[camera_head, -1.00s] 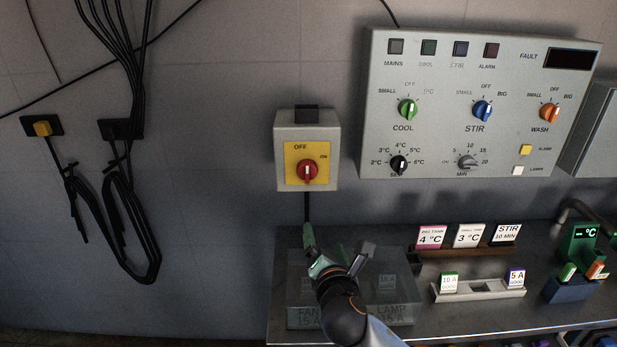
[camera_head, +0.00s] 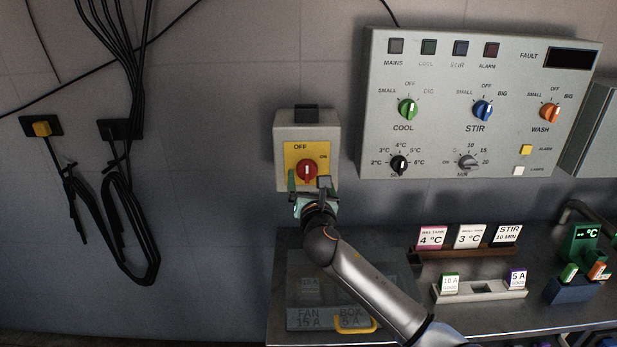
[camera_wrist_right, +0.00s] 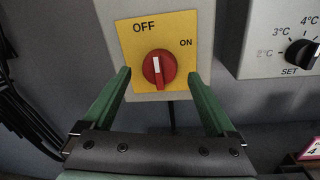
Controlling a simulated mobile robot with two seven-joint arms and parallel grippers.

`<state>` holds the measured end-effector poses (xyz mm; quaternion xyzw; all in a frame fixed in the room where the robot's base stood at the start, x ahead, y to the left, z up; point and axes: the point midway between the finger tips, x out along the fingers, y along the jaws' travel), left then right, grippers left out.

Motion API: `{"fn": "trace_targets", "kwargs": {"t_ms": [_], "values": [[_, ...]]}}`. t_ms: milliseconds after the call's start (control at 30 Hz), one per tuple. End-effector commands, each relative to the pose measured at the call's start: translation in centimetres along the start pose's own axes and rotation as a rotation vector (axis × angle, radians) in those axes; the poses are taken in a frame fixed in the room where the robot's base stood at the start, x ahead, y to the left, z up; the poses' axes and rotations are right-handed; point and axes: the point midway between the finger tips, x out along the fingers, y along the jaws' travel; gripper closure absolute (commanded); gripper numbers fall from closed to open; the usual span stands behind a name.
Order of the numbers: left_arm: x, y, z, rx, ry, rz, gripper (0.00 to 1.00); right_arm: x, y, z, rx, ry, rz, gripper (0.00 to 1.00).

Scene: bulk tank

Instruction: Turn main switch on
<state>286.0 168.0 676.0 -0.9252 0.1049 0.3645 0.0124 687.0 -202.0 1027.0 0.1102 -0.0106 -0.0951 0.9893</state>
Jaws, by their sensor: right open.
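The main switch is a red rotary knob (camera_head: 307,170) on a yellow plate (camera_head: 293,150) marked OFF and ON, on a grey wall box (camera_head: 285,130). The knob's white mark points up, nearer OFF than ON, as the right wrist view shows on the knob (camera_wrist_right: 159,69). My right gripper (camera_head: 308,185) is just below the knob in the head view. Its green fingers (camera_wrist_right: 160,82) are open and empty, spread to the left and right of the knob without visible contact. My left gripper is not in view.
A control panel (camera_head: 440,75) with coloured knobs and dark lamps is on the wall to the right. Below is a metal bench with label cards (camera_head: 470,236) and a fuse tray (camera_head: 480,293). Black cables (camera_head: 130,220) hang at the left. The wall between is clear.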

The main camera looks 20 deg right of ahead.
Motion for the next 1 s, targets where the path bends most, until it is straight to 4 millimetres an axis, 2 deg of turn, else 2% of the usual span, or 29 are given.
{"fn": "trace_targets", "kwargs": {"t_ms": [200, 600, 1000], "values": [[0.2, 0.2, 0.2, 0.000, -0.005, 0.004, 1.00, 1.9, 0.0, 0.0, 0.002, 0.000, 0.000, 0.08], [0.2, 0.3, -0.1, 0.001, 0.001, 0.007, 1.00, 2.4, 0.0, 0.0, 0.001, 0.000, 0.000, 0.08], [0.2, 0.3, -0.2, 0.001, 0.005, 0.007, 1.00, 2.4, 0.0, 0.0, 0.001, 0.001, 0.000, 0.52]]}}
